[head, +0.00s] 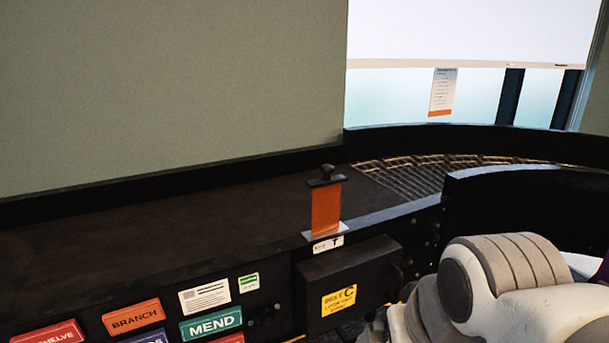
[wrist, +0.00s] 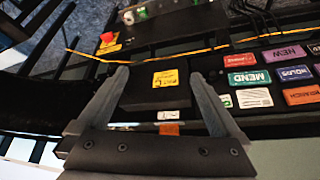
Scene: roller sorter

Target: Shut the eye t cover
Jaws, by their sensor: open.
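An orange flap (head: 326,208) with a dark knob (head: 326,173) on top stands upright at the near edge of the dark conveyor bed. A small white label ending in T (head: 328,244) is on the rail just below it, so I take the flap as the eye T cover. In the wrist view the flap shows as a small orange patch (wrist: 169,129) near my gripper's palm, beside the white label (wrist: 168,115). My gripper (wrist: 160,76) is open, its two fingers apart with nothing held between them. The gripper is not visible in the head view.
A black box (head: 345,262) with a yellow sticker juts from the front panel below the label. Coloured plates such as MEND (head: 211,323) are at lower left. Rollers (head: 430,172) lie behind right. A red button (wrist: 107,38) and an orange cord show in the wrist view.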

